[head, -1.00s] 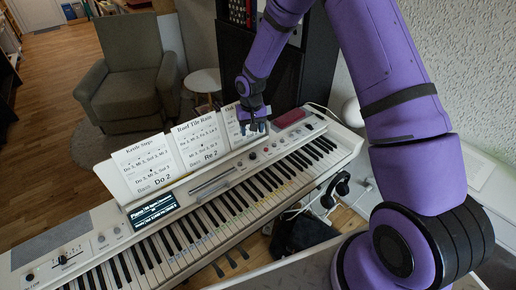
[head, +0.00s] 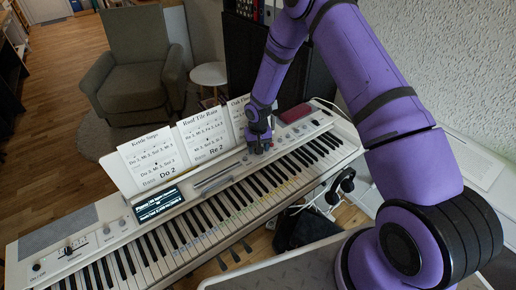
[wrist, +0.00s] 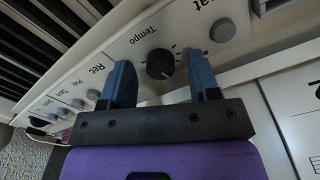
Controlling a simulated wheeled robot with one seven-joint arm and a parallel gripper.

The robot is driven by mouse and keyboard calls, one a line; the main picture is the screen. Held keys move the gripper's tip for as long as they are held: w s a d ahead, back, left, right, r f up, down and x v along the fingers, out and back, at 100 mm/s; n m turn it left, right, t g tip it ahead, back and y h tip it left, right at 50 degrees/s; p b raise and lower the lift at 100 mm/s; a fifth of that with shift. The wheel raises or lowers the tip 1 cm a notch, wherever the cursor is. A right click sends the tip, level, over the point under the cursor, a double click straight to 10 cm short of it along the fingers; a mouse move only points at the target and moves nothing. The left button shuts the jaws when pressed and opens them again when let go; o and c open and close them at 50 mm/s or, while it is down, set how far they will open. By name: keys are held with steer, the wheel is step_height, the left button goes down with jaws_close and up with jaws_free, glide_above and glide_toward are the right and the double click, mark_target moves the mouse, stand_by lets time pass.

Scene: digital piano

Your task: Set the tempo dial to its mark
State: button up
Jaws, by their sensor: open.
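The tempo dial (wrist: 160,64) is a round black knob on the piano's pale panel, with the word Tempo beside it and small dark ticks around it. Which way its pointer faces is too small to tell. My gripper (wrist: 159,58) is open, with one blue finger on each side of the dial in the wrist view. I cannot tell whether the fingers touch the knob. In the head view my gripper (head: 259,146) is low over the panel of the white digital piano (head: 330,122), right of the song sheets, and hides the dial.
A row of small buttons (wrist: 78,103) lies left of the dial in the wrist view, and a round grey knob (wrist: 222,30) lies right. Song sheets (head: 205,137) stand behind the panel. A dark red object (head: 294,113) lies on the piano's far end. The lit screen (head: 158,203) is further left.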

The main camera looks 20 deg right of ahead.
steer(key=shift+f, duration=0.2)
steer(key=c, duration=0.9)
steer(key=shift+n, duration=0.3)
steer(key=n, duration=1.1)
steer(key=shift+n, duration=0.3)
